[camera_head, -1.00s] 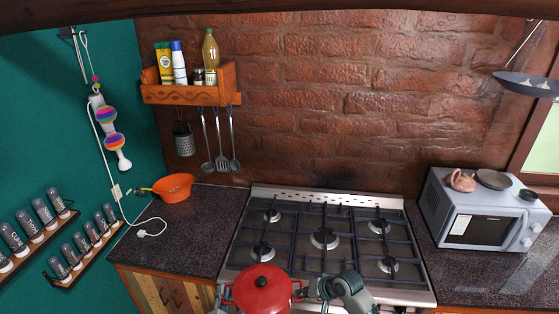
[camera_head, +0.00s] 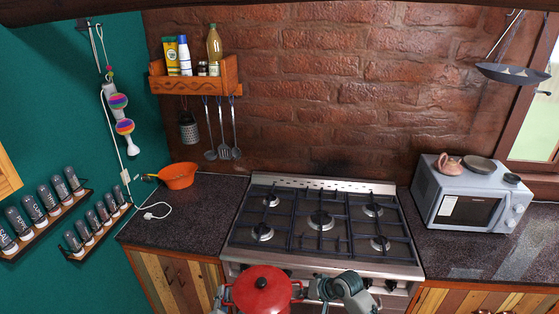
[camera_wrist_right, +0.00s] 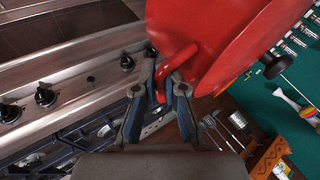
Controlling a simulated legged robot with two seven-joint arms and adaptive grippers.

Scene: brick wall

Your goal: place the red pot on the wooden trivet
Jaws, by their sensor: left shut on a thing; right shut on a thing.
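The red pot (camera_head: 262,290), with its lid on and a dark knob on top, is at the bottom centre of the head view, in front of the stove. My left gripper (camera_head: 224,296) is shut on its left handle, partly cut by the frame edge. My right gripper (camera_head: 304,290) is shut on its right handle. The right wrist view shows the pot (camera_wrist_right: 215,40) close up, with the blue-grey fingers of my right gripper (camera_wrist_right: 166,82) around its red loop handle. The pot's underside is hidden. I see no wooden trivet in these views.
The gas stove (camera_head: 318,262) with black grates is empty behind the pot. Dark counters flank it, with an orange colander (camera_head: 177,176) on the left and a microwave (camera_head: 468,200) on the right. The left counter (camera_head: 200,222) has free room around a white cord.

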